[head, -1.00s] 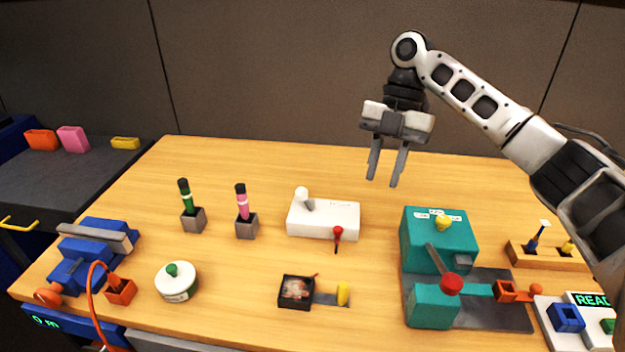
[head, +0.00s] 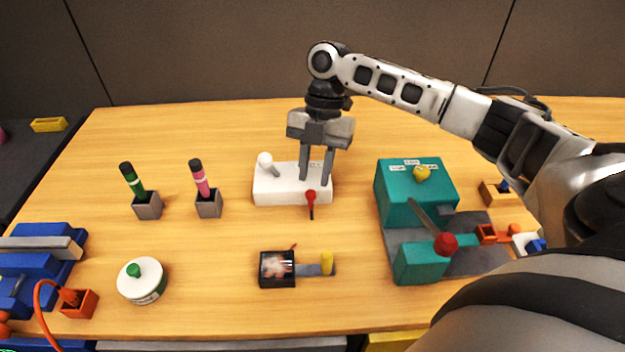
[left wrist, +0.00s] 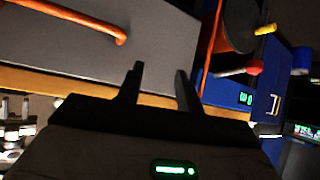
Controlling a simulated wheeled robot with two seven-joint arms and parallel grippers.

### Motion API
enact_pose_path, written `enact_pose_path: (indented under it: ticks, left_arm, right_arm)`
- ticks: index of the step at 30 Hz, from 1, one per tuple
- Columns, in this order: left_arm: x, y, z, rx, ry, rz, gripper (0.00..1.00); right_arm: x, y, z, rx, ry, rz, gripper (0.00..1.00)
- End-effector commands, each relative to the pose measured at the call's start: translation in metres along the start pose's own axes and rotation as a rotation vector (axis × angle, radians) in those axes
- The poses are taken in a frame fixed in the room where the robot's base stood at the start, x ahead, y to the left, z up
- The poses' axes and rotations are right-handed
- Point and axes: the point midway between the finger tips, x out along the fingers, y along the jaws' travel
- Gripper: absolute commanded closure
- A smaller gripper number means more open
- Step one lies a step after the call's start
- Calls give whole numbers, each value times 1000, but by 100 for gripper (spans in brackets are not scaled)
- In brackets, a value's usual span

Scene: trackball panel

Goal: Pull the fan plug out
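No fan can be made out clearly. The likeliest plug is an orange piece (head: 70,297) with an orange cord (head: 40,300), sitting at an orange block (head: 80,306) at the front left of the table. An orange cord (left wrist: 75,15) also shows in the left wrist view, with its end against a grey surface; whether it is the same cord I cannot tell. My right gripper (head: 316,182) is open and empty, pointing down over the white switch box (head: 270,190), far from the orange piece. My left gripper (left wrist: 158,75) is open and empty in its wrist view and out of the head view.
A blue vise (head: 35,265) stands at the left edge. Two pens stand in grey holders (head: 148,207).

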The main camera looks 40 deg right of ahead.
Motion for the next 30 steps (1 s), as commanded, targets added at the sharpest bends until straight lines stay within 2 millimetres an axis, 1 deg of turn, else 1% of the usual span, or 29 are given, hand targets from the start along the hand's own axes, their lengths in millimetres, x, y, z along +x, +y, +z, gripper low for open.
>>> enact_pose_path:
  ticks: [1, 3, 6, 10, 17, 20, 21, 26, 30]
  left_arm:
    - [0, 0, -2, 1, 2, -1, 64]
    - [0, -1, -2, 2, 3, -2, 64]
    - [1, -1, 0, 2, -1, -3, 64]
    - [2, -2, 2, 2, -6, -3, 64]
    - [2, -2, 2, 2, -6, -4, 64]
    - [2, -2, 2, 2, -6, -4, 64]
    - [2, -2, 2, 2, -6, -4, 64]
    - [0, -2, 0, 2, -5, -5, 64]
    - [-6, -2, -9, 3, 1, -6, 64]
  right_arm:
    - [8, 0, -1, -1, 1, -1, 71]
    - [17, 0, 0, 0, 2, -1, 71]
    - [25, 0, 0, -1, 1, -1, 71]
    - [30, 0, 0, -1, 0, 1, 71]
    - [30, 0, 0, -2, 0, 1, 71]
    - [30, 0, 0, -2, 0, 1, 96]
    - [30, 0, 0, -1, 0, 1, 100]
    - [29, 1, -2, -2, 1, 0, 100]
    - [31, 7, -10, -3, 4, -1, 100]
